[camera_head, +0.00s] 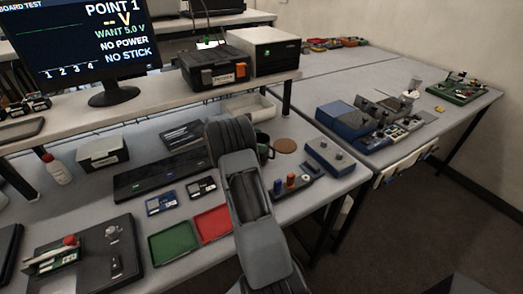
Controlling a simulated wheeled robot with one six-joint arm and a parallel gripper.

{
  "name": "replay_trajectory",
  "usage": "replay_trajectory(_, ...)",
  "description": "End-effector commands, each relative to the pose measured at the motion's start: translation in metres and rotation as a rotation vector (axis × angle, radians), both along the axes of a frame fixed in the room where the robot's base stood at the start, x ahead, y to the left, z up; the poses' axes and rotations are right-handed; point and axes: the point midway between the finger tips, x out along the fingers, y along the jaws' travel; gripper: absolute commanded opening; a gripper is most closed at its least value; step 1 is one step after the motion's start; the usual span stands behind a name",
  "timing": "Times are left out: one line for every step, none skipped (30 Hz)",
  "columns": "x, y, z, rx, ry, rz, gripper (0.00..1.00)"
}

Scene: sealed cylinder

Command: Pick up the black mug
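A dark mug (264,141), which looks black, stands on the grey bench just right of my arm. My arm covers its left part, and only the right side shows. A round brown coaster (286,146) lies right beside it. My arm reaches up from the bottom middle over the bench, with its upper end just left of the mug. My gripper's fingers do not show; the arm's own links hide that area.
Close by are a blue box with knobs (330,157), a small stand with orange and blue pegs (291,184), a green tray (173,242) and a red tray (213,223). A shelf (160,95) with a monitor (85,40) overhangs behind. A white bin (258,108) sits under it.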

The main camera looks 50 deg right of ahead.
Motion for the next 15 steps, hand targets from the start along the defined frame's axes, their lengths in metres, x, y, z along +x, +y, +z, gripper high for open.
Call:
replay_trajectory(0.0001,0.0001,0.0000,0.000,0.000,0.000,0.89)
replay_trajectory(0.0001,0.0001,0.0000,0.000,0.000,0.000,0.87)
replay_trajectory(0.0001,0.0001,0.0000,0.000,0.000,0.000,0.83)
replay_trajectory(0.0001,0.0002,0.0001,0.000,0.000,0.000,0.80)
replay_trajectory(0.0001,0.0002,0.0001,0.000,0.000,0.000,0.77)
replay_trajectory(0.0001,0.0002,0.0001,0.000,0.000,0.000,0.73)
replay_trajectory(0.0001,0.0002,0.0001,0.000,0.000,0.000,0.70)
replay_trajectory(0.0001,0.0002,0.0001,0.000,0.000,0.000,0.67)
replay_trajectory(0.0001,0.0002,0.0001,0.000,0.000,0.000,0.64)
replay_trajectory(0.0001,0.0002,0.0001,0.000,0.000,0.000,0.61)
replay_trajectory(0.0001,0.0002,0.0001,0.000,0.000,0.000,0.58)
replay_trajectory(0.0001,0.0001,0.0002,0.000,0.000,0.000,0.54)
replay_trajectory(0.0002,0.0002,0.0001,0.000,0.000,0.000,0.51)
replay_trajectory(0.0003,0.0000,0.0008,-0.001,-0.001,0.000,0.49)
replay_trajectory(0.0002,0.0000,0.0009,-0.001,-0.001,0.000,0.49)
